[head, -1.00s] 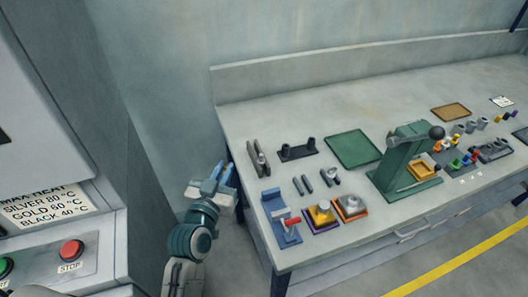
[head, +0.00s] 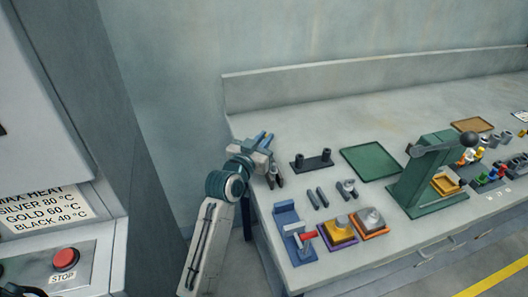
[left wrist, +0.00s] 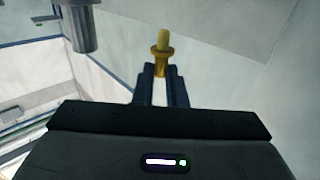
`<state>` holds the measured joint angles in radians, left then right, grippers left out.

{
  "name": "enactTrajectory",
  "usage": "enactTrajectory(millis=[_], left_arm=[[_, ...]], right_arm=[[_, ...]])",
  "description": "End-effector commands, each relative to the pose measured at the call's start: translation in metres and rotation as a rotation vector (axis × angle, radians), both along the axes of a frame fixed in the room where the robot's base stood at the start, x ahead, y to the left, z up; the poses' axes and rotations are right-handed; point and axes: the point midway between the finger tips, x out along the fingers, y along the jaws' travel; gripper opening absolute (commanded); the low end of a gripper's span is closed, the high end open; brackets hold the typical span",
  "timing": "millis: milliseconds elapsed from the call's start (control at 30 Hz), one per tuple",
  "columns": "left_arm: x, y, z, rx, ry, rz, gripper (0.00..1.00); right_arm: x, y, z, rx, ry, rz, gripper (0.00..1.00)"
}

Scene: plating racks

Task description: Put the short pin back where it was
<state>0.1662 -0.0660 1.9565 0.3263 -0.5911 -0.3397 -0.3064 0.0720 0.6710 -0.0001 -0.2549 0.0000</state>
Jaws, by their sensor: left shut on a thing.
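My left gripper (head: 266,139) is raised over the left end of the bench and partly hides what lies behind it. In the left wrist view its two dark fingers (left wrist: 162,78) are shut on a gold pin (left wrist: 162,50). The pin has a collar just above the fingertips and a paler upper end that sticks out past them. The pin cannot be made out in the head view. A dark two-post stand (head: 312,161) is on the bench to the right of the gripper. A dark rack (head: 275,177) is partly hidden by the gripper. My right gripper is not in view.
On the bench are two dark bars (head: 316,197), a grey pegged piece (head: 347,189), a green mat (head: 370,162) and a green press (head: 425,178). A blue fixture with a red handle (head: 289,225) stands at the front left. A machine with a red button (head: 65,259) is at left.

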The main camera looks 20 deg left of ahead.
Motion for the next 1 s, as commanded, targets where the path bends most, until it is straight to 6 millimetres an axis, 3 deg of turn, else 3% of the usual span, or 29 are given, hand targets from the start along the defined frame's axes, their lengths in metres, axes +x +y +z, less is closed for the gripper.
enactTrajectory(millis=[300,700,733,833,1000], left_arm=[[0.000,0.000,-0.038,0.000,0.000,0.001,0.00],[0.000,0.000,-0.046,0.000,-0.002,0.001,0.00],[0.000,0.000,-0.046,0.000,-0.002,0.001,0.13],[0.000,0.000,-0.044,0.000,-0.002,0.001,0.33],[0.000,0.000,-0.044,0.000,-0.002,0.001,0.33]], right_arm=[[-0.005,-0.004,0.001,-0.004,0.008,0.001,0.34],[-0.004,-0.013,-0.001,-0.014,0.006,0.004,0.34],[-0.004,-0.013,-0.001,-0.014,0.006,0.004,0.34],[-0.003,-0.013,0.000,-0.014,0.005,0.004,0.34],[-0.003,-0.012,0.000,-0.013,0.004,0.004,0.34]])
